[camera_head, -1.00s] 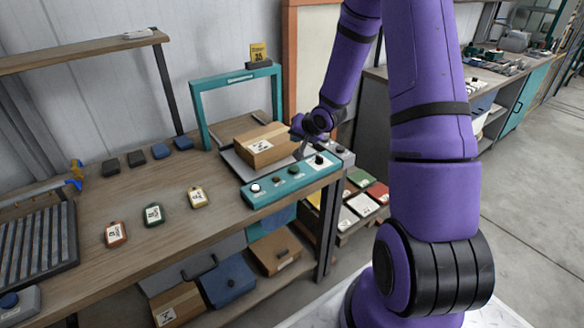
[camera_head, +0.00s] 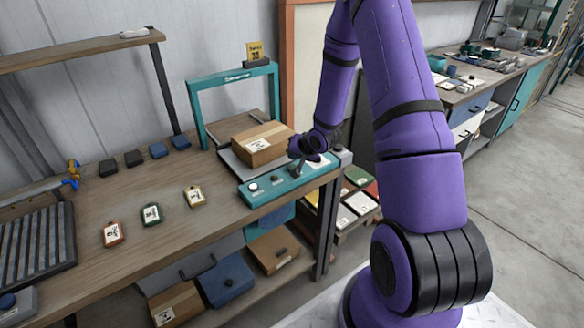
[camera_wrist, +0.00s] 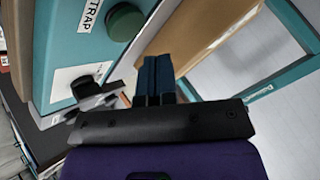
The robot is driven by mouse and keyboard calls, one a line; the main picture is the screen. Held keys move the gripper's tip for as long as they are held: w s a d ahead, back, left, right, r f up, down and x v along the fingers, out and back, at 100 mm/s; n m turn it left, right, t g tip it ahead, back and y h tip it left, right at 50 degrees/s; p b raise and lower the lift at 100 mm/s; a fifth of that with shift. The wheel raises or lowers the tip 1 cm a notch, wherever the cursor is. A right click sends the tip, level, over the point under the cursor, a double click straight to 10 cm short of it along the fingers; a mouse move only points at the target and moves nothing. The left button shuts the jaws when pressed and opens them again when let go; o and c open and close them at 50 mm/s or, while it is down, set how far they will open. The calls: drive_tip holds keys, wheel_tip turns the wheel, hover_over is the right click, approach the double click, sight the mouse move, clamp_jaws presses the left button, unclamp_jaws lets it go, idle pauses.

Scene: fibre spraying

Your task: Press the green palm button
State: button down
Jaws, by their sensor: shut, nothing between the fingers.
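The teal control panel (camera_head: 262,197) runs along the bench's front right edge and carries several round controls. In the wrist view a green palm button (camera_wrist: 125,22) stands on the panel (camera_wrist: 62,45) beside a label reading "TRAP", its start possibly cut off. A black knob (camera_wrist: 84,88) on a white plate is below it. My gripper (camera_wrist: 155,62) is shut and empty, its dark fingertips to the right of the green button, apart from it in the picture. In the head view my gripper (camera_head: 297,172) is over the panel's middle, hiding part of it; whether it touches cannot be told.
A cardboard box (camera_head: 265,144) sits on the machine bed behind the panel, under a teal arch (camera_head: 194,105). Several tags (camera_head: 151,214) lie on the bench to the left. Wooden bench top between them is clear.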

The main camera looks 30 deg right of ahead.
drive_tip(key=shift+f, duration=0.7)
drive_tip(key=shift+f, duration=0.1)
idle(1.5)
drive_tip(key=shift+f, duration=0.3)
drive_tip(key=shift+f, duration=0.45)
idle(0.7)
drive_tip(key=shift+r, duration=3.35)
drive_tip(key=shift+r, duration=0.15)
